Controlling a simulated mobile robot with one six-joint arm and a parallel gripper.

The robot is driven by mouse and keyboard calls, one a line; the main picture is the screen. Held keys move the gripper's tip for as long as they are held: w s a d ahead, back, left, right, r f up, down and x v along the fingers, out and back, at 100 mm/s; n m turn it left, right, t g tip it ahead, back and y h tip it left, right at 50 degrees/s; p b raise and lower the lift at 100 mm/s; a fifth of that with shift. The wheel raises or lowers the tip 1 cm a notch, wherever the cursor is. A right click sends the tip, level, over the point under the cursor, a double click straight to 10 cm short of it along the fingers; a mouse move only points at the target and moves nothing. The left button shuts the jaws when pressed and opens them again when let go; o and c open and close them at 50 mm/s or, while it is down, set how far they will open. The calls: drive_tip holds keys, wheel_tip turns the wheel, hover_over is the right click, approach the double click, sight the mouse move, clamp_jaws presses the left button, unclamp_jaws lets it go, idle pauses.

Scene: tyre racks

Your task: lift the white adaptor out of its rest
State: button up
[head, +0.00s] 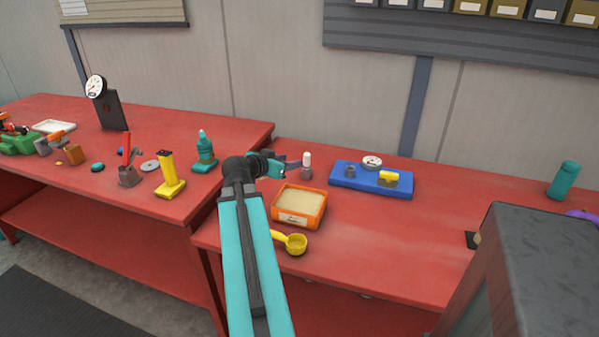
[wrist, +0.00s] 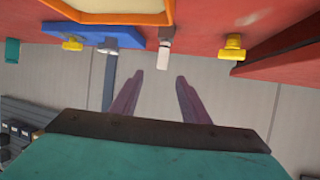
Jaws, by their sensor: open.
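The white adaptor (head: 306,158) stands upright in a small grey rest (head: 306,172) on the red bench, behind the orange tray. In the wrist view, which is upside down, the white adaptor (wrist: 163,53) and its rest (wrist: 166,33) show just beyond my fingertips. My gripper (head: 287,162) is open and empty, pointing toward the adaptor from the left in the head view. In the wrist view its two fingers (wrist: 159,76) are spread, with the adaptor apart from them. The exact gap to the adaptor is hard to tell.
An orange tray (head: 275,207) and a yellow scoop (head: 296,243) lie in front. A blue tray (head: 345,180) with small parts lies to the right. The bench right of the orange tray is clear.

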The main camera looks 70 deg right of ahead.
sight(305, 158)
drive_tip(key=shift+d+f, duration=0.1)
drive_tip(key=shift+f, duration=0.15)
drive_tip(key=shift+p+x, duration=0.45)
drive_tip(key=shift+x, duration=3.85)
drive_tip(key=shift+d, duration=0.1)
drive_tip(key=shift+p+x, duration=0.4)
drive_tip(key=shift+x, duration=0.55)
drive_tip(key=shift+w+p+x, duration=0.15)
drive_tip(key=shift+x, duration=0.6)
drive_tip(key=shift+w+p+x, duration=0.15)
drive_tip(key=shift+x, duration=0.6)
clamp_jaws()
drive_tip(key=shift+r, duration=0.15)
drive_tip(key=shift+r+b, duration=0.45)
drive_tip(key=shift+r, duration=4.45)
